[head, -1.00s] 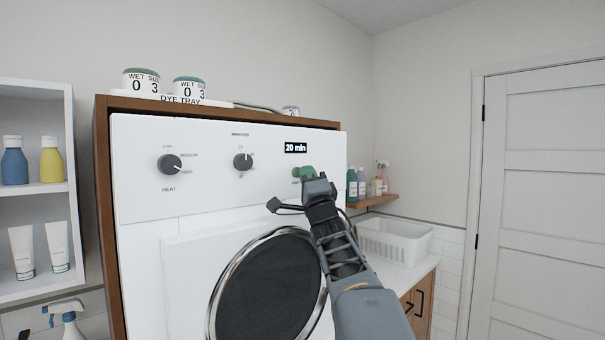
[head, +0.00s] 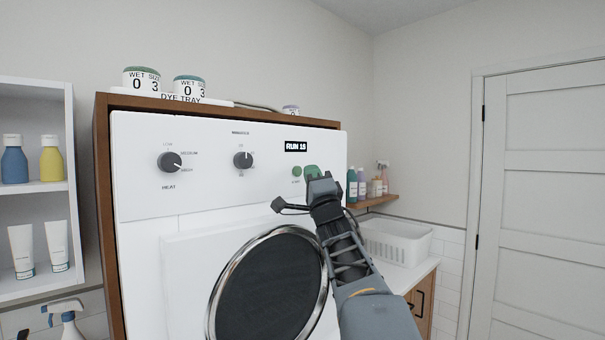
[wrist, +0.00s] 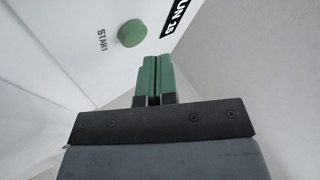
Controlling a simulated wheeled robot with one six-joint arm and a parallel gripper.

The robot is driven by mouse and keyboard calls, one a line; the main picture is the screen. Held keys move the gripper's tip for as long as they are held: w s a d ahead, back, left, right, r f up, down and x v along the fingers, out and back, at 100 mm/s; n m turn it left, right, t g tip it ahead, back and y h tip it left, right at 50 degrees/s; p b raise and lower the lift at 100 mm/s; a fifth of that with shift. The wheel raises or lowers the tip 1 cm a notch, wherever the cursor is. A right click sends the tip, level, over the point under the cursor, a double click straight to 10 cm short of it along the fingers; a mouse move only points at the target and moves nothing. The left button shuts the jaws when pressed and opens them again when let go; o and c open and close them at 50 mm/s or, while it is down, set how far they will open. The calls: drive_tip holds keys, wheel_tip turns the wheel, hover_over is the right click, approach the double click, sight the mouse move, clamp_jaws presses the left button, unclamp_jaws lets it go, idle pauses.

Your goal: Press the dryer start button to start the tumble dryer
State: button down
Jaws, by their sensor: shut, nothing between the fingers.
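The white tumble dryer (head: 140,210) stands in a wooden surround. Its green round start button (head: 297,171) shows just left of my gripper's tip in the head view. The button also shows in the wrist view (wrist: 131,33), uncovered, beside the word START. The display (head: 296,147) above it reads "RUN 15" or similar. My gripper (head: 312,172) has green fingers, which are together and empty in the wrist view (wrist: 155,75). The fingertips are apart from the button, to its right in the head view.
Heat knob (head: 169,162) and minutes knob (head: 243,160) are on the panel to the left. The round dark door (head: 268,285) is below. A white basket (head: 395,240) and a shelf of bottles (head: 370,200) stand to the right.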

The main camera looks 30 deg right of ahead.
drive_tip(key=shift+s, duration=0.1)
drive_tip(key=shift+s+d+b, duration=0.15)
drive_tip(key=shift+s, duration=0.8)
drive_tip(key=shift+s+d+b, duration=0.2)
drive_tip(key=shift+s, duration=0.8)
drive_tip(key=shift+s+d+b, duration=0.15)
drive_tip(key=shift+s, duration=0.8)
drive_tip(key=d+f+n+g+h, duration=0.2)
drive_tip(key=f+g, duration=0.4)
drive_tip(key=f, duration=0.5)
drive_tip(key=d+f+n+g+h, duration=0.1)
drive_tip(key=d+f+n+g, duration=0.15)
drive_tip(key=f+g, duration=0.65)
drive_tip(key=s+a+f+n+g+y, duration=0.2)
drive_tip(key=a+f+n, duration=0.3)
drive_tip(key=f, duration=0.4)
drive_tip(key=s+a+f+n+g+y, duration=0.1)
drive_tip(key=s+a+f+n+y, duration=0.15)
drive_tip(key=a+f, duration=0.5)
drive_tip(key=s+a+f+n+g+y, duration=0.2)
drive_tip(key=s+a+f+n, duration=0.1)
drive_tip(key=a, duration=0.4)
drive_tip(key=s+a+f+n+g+y, duration=0.1)
drive_tip(key=s+a+f+n+y, duration=0.1)
drive_tip(key=s+a+f, duration=0.4)
drive_tip(key=shift+s+a+n+g, duration=0.4)
drive_tip(key=shift+s+a+n, duration=0.25)
drive_tip(key=shift+a, duration=0.3)
